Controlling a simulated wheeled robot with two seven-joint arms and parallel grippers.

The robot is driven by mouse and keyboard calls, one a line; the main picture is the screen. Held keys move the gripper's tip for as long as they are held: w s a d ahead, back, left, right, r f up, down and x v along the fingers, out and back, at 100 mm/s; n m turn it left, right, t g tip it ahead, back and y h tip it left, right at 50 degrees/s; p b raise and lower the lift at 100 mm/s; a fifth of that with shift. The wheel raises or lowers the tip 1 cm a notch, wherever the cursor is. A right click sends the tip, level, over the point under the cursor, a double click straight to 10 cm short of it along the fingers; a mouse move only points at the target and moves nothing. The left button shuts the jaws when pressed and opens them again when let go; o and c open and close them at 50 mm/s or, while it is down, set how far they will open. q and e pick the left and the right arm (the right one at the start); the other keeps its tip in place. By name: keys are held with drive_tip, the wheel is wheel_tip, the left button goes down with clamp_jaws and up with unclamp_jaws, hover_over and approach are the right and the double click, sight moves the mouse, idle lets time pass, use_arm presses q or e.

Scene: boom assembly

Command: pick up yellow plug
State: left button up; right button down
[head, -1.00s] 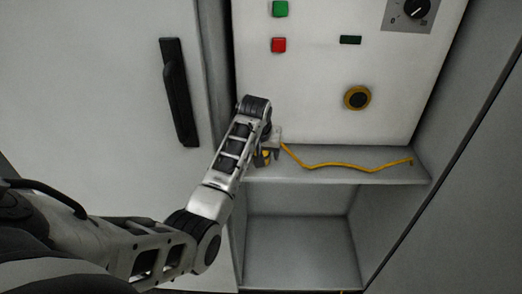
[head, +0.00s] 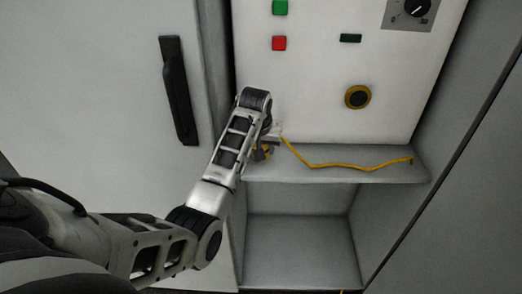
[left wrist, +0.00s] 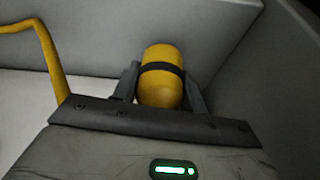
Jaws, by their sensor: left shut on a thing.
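The yellow plug (left wrist: 161,78) has a dark band around it and sits between the two fingers of my left gripper (left wrist: 160,90) in the left wrist view. The gripper is shut on it. In the head view my left gripper (head: 264,150) is at the left end of the grey shelf, and the plug is mostly hidden behind it. The yellow cable (head: 340,165) runs from beside the gripper to the right along the shelf; part of it also shows in the left wrist view (left wrist: 50,62). My right gripper is not in view.
The shelf (head: 390,172) lies below a white panel with a green button (head: 280,7), a red button (head: 279,43), a round yellow-and-black socket (head: 358,97) and a knob (head: 416,8). A cabinet door with a black handle (head: 178,92) is at left. The compartment (head: 300,250) below is empty.

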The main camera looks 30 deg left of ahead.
use_arm(q)
drive_tip(key=s+d+r, duration=0.9)
drive_tip(key=s+r, duration=0.1)
drive_tip(key=r, duration=0.1)
drive_tip(key=shift+d+r, duration=0.15)
drive_tip(key=shift+d, duration=0.15)
drive_tip(key=shift+s, duration=0.1)
